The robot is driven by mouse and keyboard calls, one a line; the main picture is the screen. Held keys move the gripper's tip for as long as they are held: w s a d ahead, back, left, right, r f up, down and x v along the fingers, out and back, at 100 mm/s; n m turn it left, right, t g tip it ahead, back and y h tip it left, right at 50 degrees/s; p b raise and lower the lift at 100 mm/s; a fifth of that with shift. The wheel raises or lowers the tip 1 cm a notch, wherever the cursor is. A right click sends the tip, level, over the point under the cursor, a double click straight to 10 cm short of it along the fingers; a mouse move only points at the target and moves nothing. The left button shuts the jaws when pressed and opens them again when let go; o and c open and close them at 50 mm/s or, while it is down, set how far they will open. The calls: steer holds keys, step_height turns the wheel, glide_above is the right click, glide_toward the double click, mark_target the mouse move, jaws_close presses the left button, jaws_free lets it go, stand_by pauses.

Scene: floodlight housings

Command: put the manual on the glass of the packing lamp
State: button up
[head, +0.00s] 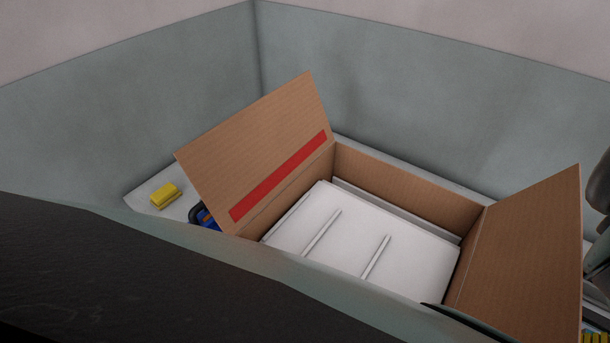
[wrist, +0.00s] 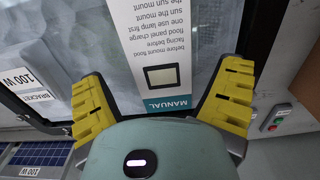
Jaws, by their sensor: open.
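The manual (wrist: 160,55) is a white printed leaflet with a teal band reading MANUAL, upside down in the wrist view. It appears to lie flat on the grey, mottled glass (wrist: 85,35) of a dark-framed lamp, across the frame's lower edge. My gripper (wrist: 164,76) is open, its yellow fingers on either side of the manual's near end with gaps between. I cannot tell whether the fingers touch the glass. In the head view only a yellow bit at the lower right corner shows, probably of my gripper; manual and lamp glass are not visible there.
An open cardboard box (head: 520,240) with a red strip on one flap holds a white insert (head: 345,235). A yellow block (head: 164,195) and a blue-black item (head: 207,217) lie left of it. Bracket label (wrist: 35,90), blue solar panel (wrist: 35,155) and button box (wrist: 276,118) flank my gripper.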

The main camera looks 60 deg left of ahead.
steer(key=r, duration=0.6)
steer(key=shift+w+a+r, duration=0.1)
steer(key=shift+a+r, duration=0.1)
steer(key=shift+r, duration=2.35)
steer(key=shift+d, duration=0.15)
